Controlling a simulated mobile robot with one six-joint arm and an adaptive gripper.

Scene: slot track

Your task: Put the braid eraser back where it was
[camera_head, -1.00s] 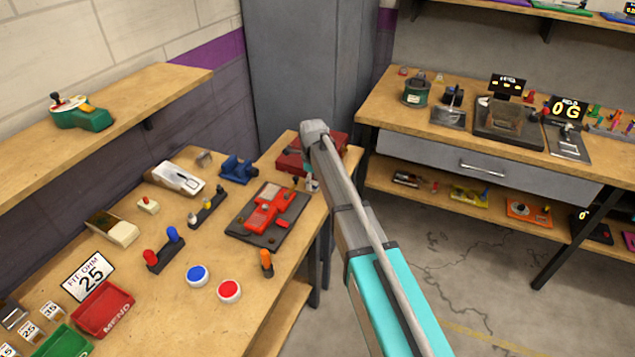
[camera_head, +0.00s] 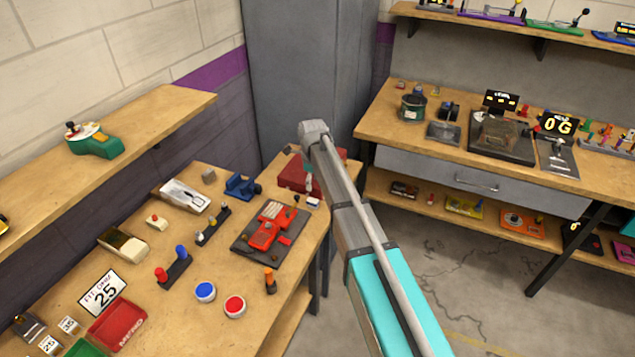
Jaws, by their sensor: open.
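A small white block with a dark blue end (camera_head: 313,202) lies near the right edge of the left workbench. It looks like the braid eraser, but it is too small to be sure. My gripper (camera_head: 309,188) points down just above and behind it, open, with a narrow gap that seems to separate them. My forearm hides part of this area. A red slot car (camera_head: 271,226) sits on a dark pad (camera_head: 250,243) to the left of the block.
A red box (camera_head: 297,176) stands behind my gripper. An orange-handled tool (camera_head: 270,281), a red button (camera_head: 235,307) and a blue button (camera_head: 205,292) stand nearer the front. A second bench (camera_head: 390,128) stands at the right, across open floor.

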